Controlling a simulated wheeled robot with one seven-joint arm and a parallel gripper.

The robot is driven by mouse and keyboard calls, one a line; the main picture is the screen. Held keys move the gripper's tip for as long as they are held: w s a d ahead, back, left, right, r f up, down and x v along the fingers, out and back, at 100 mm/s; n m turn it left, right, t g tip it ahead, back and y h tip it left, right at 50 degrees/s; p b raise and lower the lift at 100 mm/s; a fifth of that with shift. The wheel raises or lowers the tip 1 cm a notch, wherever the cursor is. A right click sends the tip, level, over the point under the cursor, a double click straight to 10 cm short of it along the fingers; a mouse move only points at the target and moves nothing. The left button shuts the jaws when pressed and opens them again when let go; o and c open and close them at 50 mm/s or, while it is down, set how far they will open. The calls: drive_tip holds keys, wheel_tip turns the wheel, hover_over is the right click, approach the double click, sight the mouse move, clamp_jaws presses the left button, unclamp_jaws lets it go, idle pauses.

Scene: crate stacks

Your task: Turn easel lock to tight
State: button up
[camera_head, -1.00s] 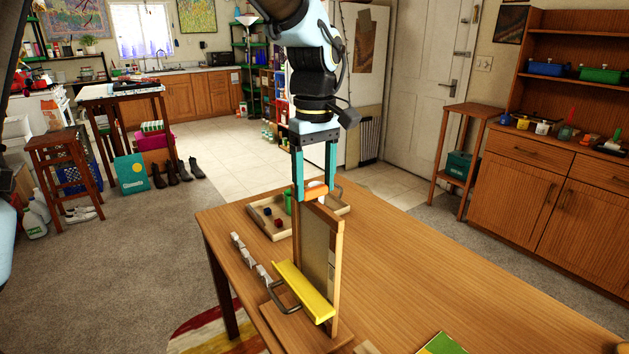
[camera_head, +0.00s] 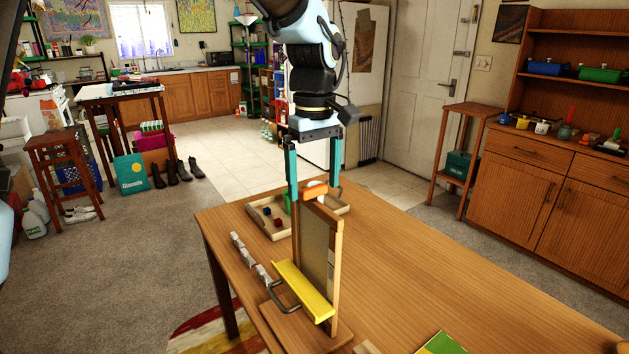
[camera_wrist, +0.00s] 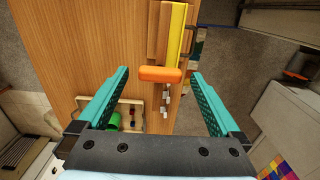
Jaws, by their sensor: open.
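The easel (camera_head: 319,250) stands upright on the wooden table, with a yellow ledge (camera_head: 303,291) on its face and a grey handle at the ledge. The orange lock (camera_head: 316,192) sits at the top of the easel. In the wrist view the orange lock (camera_wrist: 160,74) lies crosswise, between and just beyond the fingertips, with the yellow ledge (camera_wrist: 177,35) past it. My gripper (camera_head: 313,205) is open above the easel top, one finger on each side of the lock. It also shows in the wrist view (camera_wrist: 160,80), with clear gaps to the lock.
A shallow wooden tray (camera_head: 265,221) with small coloured items lies behind the easel. Several small whitish pieces (camera_head: 249,256) lie in a row left of it. A green and yellow book (camera_head: 441,345) lies at the front. The table's right side is clear.

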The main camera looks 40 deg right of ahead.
sight(314, 187)
wheel_tip(314, 187, up, 10)
drive_tip(key=b, duration=0.2)
drive_tip(key=shift+r, duration=0.25)
idle(0.3)
drive_tip(key=w+a+f, duration=0.5)
drive_tip(key=w+a, duration=0.1)
drive_tip(key=a, duration=0.4)
drive_tip(key=w+a+f, duration=0.6)
drive_tip(key=w+a, duration=0.1)
drive_tip(key=a, duration=0.2)
drive_tip(key=s+a+f, duration=0.2)
drive_tip(key=a+f, duration=0.3)
drive_tip(key=a, duration=0.6)
drive_tip(key=s+a+f+t, duration=0.1)
drive_tip(key=a+f, duration=0.4)
drive_tip(key=a, duration=0.6)
drive_tip(key=shift+s+m+t, duration=0.3)
drive_tip(key=shift+s, duration=0.15)
